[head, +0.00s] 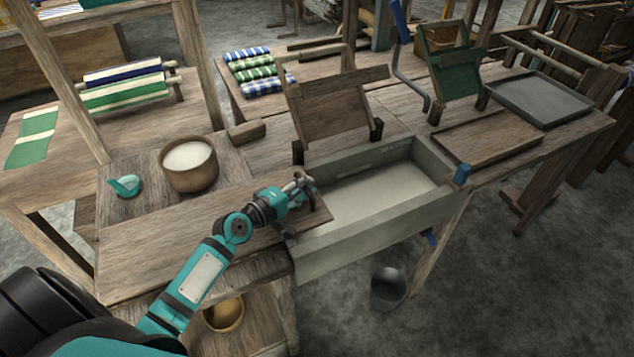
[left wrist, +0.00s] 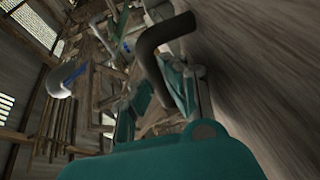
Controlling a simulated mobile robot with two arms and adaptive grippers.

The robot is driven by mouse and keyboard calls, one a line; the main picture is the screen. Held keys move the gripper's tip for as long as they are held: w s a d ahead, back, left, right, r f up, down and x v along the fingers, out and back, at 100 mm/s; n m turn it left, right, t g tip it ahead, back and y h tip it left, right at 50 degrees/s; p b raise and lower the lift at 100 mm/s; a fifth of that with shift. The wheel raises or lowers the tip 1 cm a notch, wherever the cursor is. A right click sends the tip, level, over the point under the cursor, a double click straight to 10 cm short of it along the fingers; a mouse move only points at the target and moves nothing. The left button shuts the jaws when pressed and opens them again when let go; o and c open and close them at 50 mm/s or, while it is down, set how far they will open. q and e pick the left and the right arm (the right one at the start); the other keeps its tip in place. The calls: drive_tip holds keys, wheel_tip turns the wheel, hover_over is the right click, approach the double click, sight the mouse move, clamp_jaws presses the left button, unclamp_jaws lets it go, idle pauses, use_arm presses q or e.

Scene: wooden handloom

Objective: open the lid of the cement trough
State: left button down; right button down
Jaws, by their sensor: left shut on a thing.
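The cement trough (head: 390,221) is a long grey box with a pale inside, set at the front of the table. Most of its top is open to view. The lid (head: 165,250) looks to be the flat brown wooden board on the left, with its right end over the trough's left end. My left gripper (head: 302,184) is shut at the lid's right end; the exact part it grips is hidden by its fingers. In the left wrist view, a dark bent part (left wrist: 160,48) shows beside a wooden surface (left wrist: 260,70). My right gripper is not in view.
A bowl of white material (head: 188,165) and a teal item (head: 125,186) stand behind the board. An upright wooden panel (head: 335,108) is behind the trough. A grey tray (head: 540,97) lies at the right. A bucket (head: 388,288) is below the trough.

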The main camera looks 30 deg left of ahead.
use_arm(q)
drive_tip(key=shift+s+a, duration=0.2)
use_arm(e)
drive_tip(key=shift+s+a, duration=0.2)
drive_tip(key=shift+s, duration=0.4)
use_arm(q)
drive_tip(key=c, duration=1.6)
unclamp_jaws()
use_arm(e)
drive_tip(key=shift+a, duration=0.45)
use_arm(q)
drive_tip(key=shift+s, duration=0.2)
drive_tip(key=v, duration=1.1)
drive_tip(key=shift+s+a, duration=0.2)
drive_tip(key=shift+s, duration=0.15)
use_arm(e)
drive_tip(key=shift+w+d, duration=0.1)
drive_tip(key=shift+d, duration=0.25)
